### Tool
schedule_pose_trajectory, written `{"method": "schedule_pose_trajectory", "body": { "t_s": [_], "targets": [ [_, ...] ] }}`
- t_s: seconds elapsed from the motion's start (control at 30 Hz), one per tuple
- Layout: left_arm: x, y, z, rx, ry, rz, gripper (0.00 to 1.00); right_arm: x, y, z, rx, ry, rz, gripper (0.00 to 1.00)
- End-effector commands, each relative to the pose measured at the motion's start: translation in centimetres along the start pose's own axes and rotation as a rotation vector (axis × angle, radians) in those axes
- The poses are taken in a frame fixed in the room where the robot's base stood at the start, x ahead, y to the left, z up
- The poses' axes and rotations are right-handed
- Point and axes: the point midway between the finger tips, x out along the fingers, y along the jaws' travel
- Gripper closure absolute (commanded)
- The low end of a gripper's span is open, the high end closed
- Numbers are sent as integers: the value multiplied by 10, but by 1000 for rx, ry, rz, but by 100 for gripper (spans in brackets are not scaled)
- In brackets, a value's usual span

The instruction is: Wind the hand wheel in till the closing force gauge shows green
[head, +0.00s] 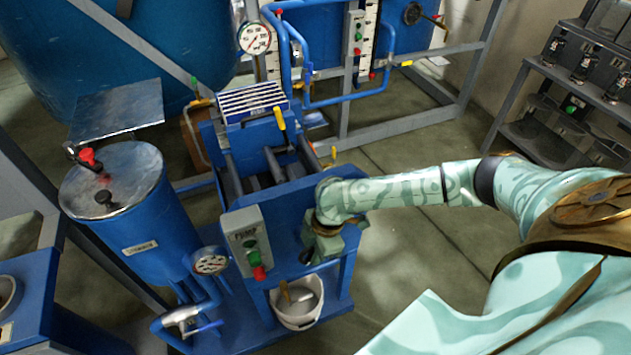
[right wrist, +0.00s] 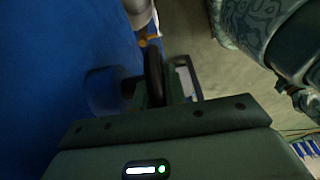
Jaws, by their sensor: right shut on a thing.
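My right gripper (head: 312,250) is at the front face of the blue press frame (head: 295,190), seen from above and partly hidden by its own wrist. In the right wrist view, the jaws (right wrist: 160,88) are shut on the dark rim of the hand wheel (right wrist: 153,72), which stands edge-on beside a blue panel. In the head view the wheel is mostly hidden behind the gripper. Two round white gauges show, one at the back (head: 255,38) and one low at the front (head: 210,263). I cannot tell which gives the closing force, and no green reading is legible. My left gripper is out of view.
A pump switch box (head: 247,242) with green and red buttons is just left of the gripper. A white bucket (head: 299,303) stands below it. A blue tank (head: 135,215) is at left. The floor to the right (head: 410,245) is clear.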

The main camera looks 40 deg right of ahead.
Motion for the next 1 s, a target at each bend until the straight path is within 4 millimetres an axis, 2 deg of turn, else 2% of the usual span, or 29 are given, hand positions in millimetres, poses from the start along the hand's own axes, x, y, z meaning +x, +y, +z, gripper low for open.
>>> {"method": "schedule_pose_trajectory", "body": {
  "t_s": [0.27, 0.3, 0.37, 0.67, 0.77, 0.83, 1.0],
  "targets": [
    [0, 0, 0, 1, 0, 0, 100, 0, 0, -1, 0, 9, 0, 100],
    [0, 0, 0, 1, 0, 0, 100, 0, 0, -1, 0, 9, 0, 79],
    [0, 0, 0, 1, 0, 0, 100, 0, 0, -1, 0, 9, 0, 65],
    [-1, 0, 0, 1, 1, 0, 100, -2, 0, 0, 0, 7, 1, 65],
    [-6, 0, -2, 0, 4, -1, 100, -12, 1, 0, 0, 7, 3, 65],
    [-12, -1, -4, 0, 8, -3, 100, -26, 1, -1, -2, 7, 4, 65],
    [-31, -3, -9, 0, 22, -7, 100, -74, 2, -1, -1, 8, 7, 65]
  ]
}}
